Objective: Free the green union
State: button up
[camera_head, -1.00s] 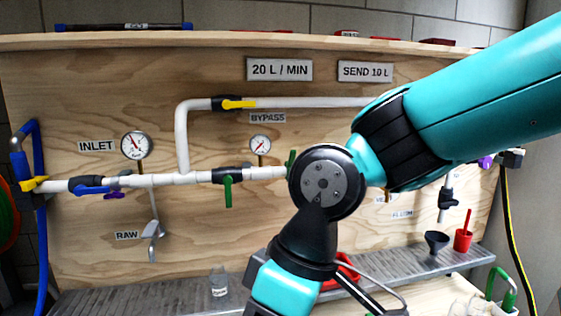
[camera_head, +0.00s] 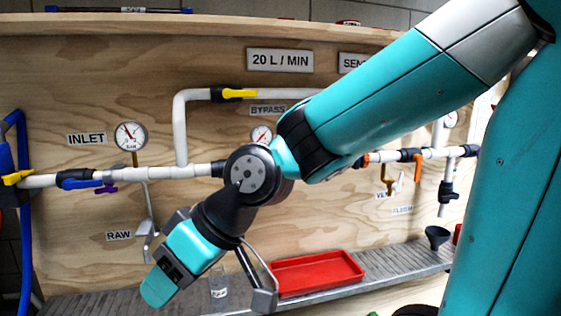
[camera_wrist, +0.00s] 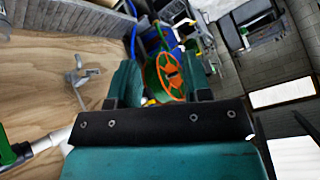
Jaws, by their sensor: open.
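I cannot make out the green union for certain; my arm covers the middle of the white pipe run (camera_head: 190,172) in the head view. In the wrist view a green part (camera_wrist: 8,152) shows at the lower left edge beside a white pipe end (camera_wrist: 55,138). I cannot tell whether it is the union or a valve handle. My gripper (camera_head: 163,283) hangs low in front of the board, tilted down and left, below the pipe. Its two teal fingers stand apart in the wrist view (camera_wrist: 160,88), with nothing seen between them.
A red tray (camera_head: 318,272) and a clear cup (camera_head: 219,290) stand on the grey ledge (camera_head: 85,305). The raw tap (camera_head: 148,230) sticks out near my gripper. Gauges and a yellow-handled bypass valve (camera_head: 235,93) are above. An orange wheel (camera_wrist: 170,75) shows beyond my fingers.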

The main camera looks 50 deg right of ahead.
jog(key=w+d+f+m+t+h+b, duration=0.1)
jog(key=w+d+m+t+h+b, duration=0.2)
jog(key=w+d+t+b, duration=0.45)
jog(key=w+d+f+m+t+h+b, duration=0.15)
jog(key=w+d+t, duration=0.25)
jog(key=d, duration=0.7)
jog(key=s+d+r+m+t+h+b, duration=0.1)
jog(key=s+d+r+m+h+b, duration=0.2)
jog(key=d+h, duration=0.5)
jog(key=s+d+r+m+t+h+b, duration=0.1)
jog(key=s+d+m+t+h+b, duration=0.2)
jog(key=d+h, duration=0.5)
jog(key=w+d+r+p, duration=0.2)
jog(key=w+d+p, duration=0.1)
jog(key=w+p, duration=0.1)
jog(key=w+d+r+m+g+y+p, duration=0.1)
jog(key=w+d+r+p, duration=0.1)
jog(key=w+d+p, duration=0.1)
jog(key=w+d+r+y+p, duration=0.1)
jog(key=w+d+r+p, duration=0.1)
jog(key=w+d+p, duration=0.2)
jog(key=shift+w+r+g+p, duration=0.35)
jog(key=shift+w+r+p, duration=0.1)
jog(key=shift+p, duration=1.3)
jog(key=shift+w+d+p, duration=0.3)
jog(key=shift+w+p, duration=0.15)
jog(key=shift+w, duration=0.15)
grip_shut()
